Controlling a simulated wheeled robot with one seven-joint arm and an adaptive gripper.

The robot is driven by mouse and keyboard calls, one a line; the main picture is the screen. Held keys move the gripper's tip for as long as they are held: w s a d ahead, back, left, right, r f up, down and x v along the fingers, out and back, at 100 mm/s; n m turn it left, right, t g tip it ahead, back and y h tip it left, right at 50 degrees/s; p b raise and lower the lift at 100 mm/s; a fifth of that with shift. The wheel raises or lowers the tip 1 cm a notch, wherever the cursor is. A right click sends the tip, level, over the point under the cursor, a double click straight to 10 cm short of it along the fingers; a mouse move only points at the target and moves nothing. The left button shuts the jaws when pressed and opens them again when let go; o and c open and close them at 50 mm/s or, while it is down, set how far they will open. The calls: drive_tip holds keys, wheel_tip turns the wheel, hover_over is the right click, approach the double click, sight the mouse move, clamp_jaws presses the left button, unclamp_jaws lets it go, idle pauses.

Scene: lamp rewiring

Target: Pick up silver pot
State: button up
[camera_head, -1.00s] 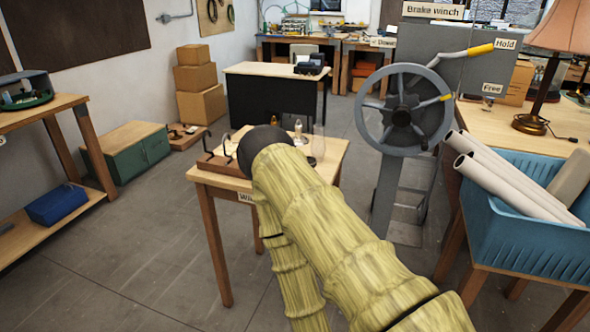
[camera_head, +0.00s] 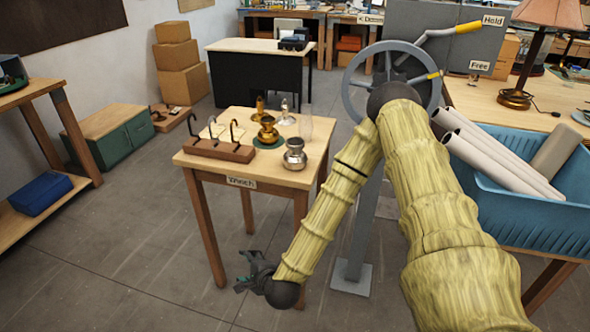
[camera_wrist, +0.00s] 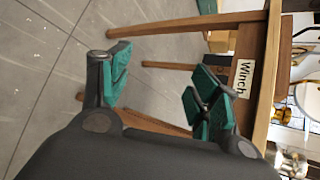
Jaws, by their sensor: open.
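The silver pot (camera_head: 294,154) stands upright near the front right corner of the small wooden table (camera_head: 262,171). In the wrist view a silver shape (camera_wrist: 292,162) at the lower right edge is probably this pot, cut off by the frame. My gripper (camera_head: 248,272) is open and empty, below the tabletop and in front of the table. In the wrist view its green-padded fingers (camera_wrist: 160,88) are spread, with floor and table legs behind them.
The winch wheel (camera_head: 352,88) and blue bin (camera_head: 515,205) stand to the right.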

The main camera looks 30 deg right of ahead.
drive_tip(key=w+d+r+m+t+h, duration=0.4)
drive_tip(key=w+d+r+m, duration=0.55)
drive_tip(key=d+r, duration=0.25)
drive_tip(key=m+h+p, duration=0.1)
drive_tip(key=m+h, duration=0.5)
drive_tip(key=m, duration=0.4)
approach(295, 145)
drive_tip(key=x, duration=0.1)
drive_tip(key=p+x, duration=0.1)
drive_tip(key=x, duration=0.2)
drive_tip(key=shift+f+p, duration=0.35)
drive_tip(key=shift+p+x, duration=0.95)
drive_tip(key=shift+x, duration=2.35)
drive_tip(key=shift+f, duration=0.15)
drive_tip(key=c, duration=0.8)
drive_tip(key=shift+c, duration=0.3)
